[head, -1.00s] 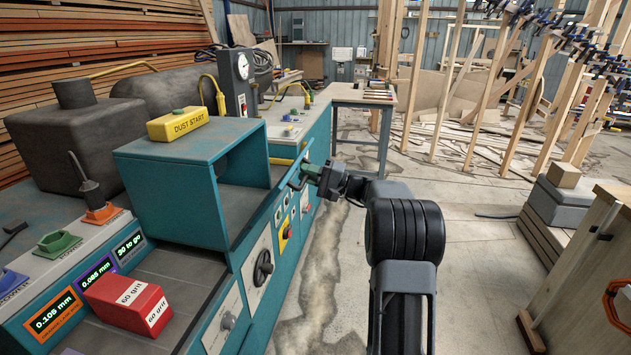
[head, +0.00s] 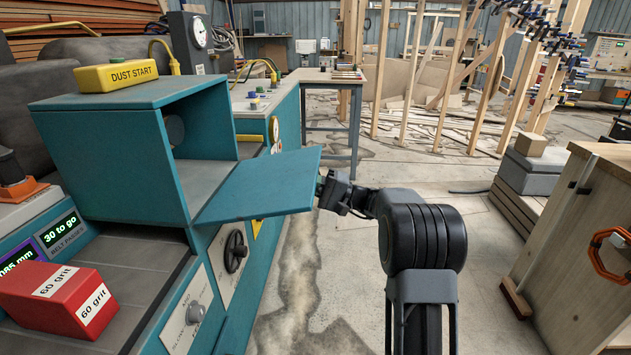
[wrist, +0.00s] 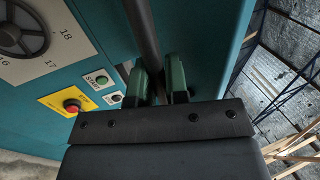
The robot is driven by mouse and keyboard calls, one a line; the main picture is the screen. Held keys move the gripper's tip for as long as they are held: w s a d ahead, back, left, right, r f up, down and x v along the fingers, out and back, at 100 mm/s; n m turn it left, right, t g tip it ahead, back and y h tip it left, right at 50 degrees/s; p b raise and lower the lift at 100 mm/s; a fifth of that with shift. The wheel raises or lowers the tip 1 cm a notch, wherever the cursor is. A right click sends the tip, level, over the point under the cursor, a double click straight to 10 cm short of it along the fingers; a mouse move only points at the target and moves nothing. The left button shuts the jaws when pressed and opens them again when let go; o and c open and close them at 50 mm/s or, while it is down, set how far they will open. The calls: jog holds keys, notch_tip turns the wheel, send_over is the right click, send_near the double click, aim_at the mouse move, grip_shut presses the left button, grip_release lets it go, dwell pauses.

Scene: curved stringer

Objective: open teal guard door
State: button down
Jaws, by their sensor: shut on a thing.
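The teal guard door (head: 262,187) is a flat panel joined to the lower front edge of the teal guard box (head: 115,165). It sticks outward from the box to the right, and the box's front stands open. My gripper (head: 322,188) is at the door's outer edge in the head view. In the wrist view, my gripper's green fingers (wrist: 161,84) are shut around a dark bar handle (wrist: 143,35) beside the teal door panel (wrist: 195,40). The far end of the handle is out of the picture.
A red 60 grit box (head: 62,300) lies on the machine bed. A handwheel (head: 236,251) is on the machine's front, below the door. A wooden cabinet (head: 575,235) stands at right. Concrete floor (head: 305,275) is clear between machine and arm.

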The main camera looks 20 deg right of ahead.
jog(key=shift+f+y, duration=0.3)
jog(key=shift+f, duration=0.2)
jog(key=c, duration=1.1)
grip_release()
jog(key=shift+c, duration=0.2)
jog(key=p+v, duration=0.1)
jog(key=v, duration=1.3)
jog(key=shift+a, duration=0.1)
